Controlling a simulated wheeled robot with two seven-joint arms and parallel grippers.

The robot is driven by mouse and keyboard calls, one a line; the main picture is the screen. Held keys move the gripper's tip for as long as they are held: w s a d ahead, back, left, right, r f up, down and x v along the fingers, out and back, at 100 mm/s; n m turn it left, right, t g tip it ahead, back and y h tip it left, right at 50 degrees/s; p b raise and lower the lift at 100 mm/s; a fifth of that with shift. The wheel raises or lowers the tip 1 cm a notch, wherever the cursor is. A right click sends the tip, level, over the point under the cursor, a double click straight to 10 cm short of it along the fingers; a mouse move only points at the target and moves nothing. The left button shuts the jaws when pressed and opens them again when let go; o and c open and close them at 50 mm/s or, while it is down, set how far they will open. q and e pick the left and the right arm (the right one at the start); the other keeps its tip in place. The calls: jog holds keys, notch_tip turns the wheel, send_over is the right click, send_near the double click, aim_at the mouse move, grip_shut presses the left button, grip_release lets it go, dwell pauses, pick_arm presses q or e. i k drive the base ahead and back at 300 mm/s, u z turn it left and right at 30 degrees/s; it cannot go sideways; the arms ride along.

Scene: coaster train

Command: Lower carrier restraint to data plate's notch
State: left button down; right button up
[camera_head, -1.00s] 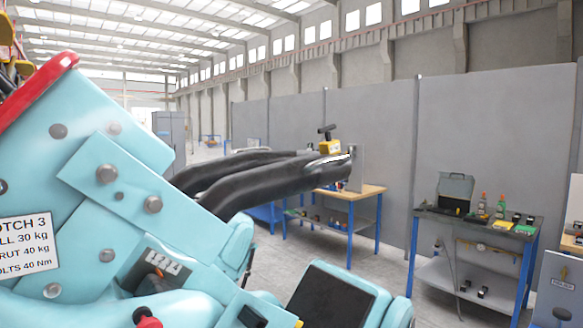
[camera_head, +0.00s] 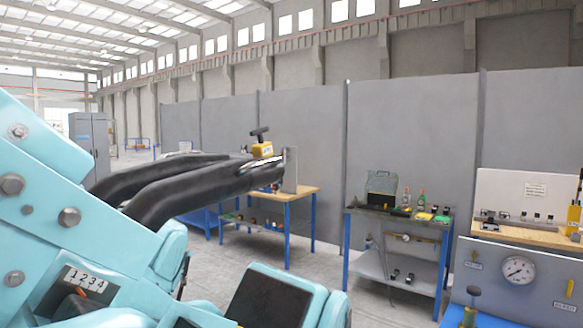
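The carrier restraint (camera_head: 180,188) is a pair of black padded bars. It reaches from the teal carrier (camera_head: 120,245) at the left toward the middle, raised and nearly level. A small numbered scale (camera_head: 85,280) on the carrier's side reads 1 2 3 4. An orange pointer (camera_head: 80,292) shows below it, partly cut off; I cannot tell which number it marks. The data plate is outside the current view. Neither of my grippers is in view.
A wooden-topped bench (camera_head: 305,193) stands behind the restraint. A yellow block with a black T-handle (camera_head: 262,148) appears above the restraint's end. Grey floor lies between.

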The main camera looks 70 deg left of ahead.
aim_at(176, 184)
jog(key=i, duration=0.85)
jog(key=u, duration=3.25)
jog(key=i, duration=0.5)
jog(key=k, duration=0.5)
jog(key=z, duration=1.5)
jog(key=i, duration=0.95)
jog(key=u, duration=2.25)
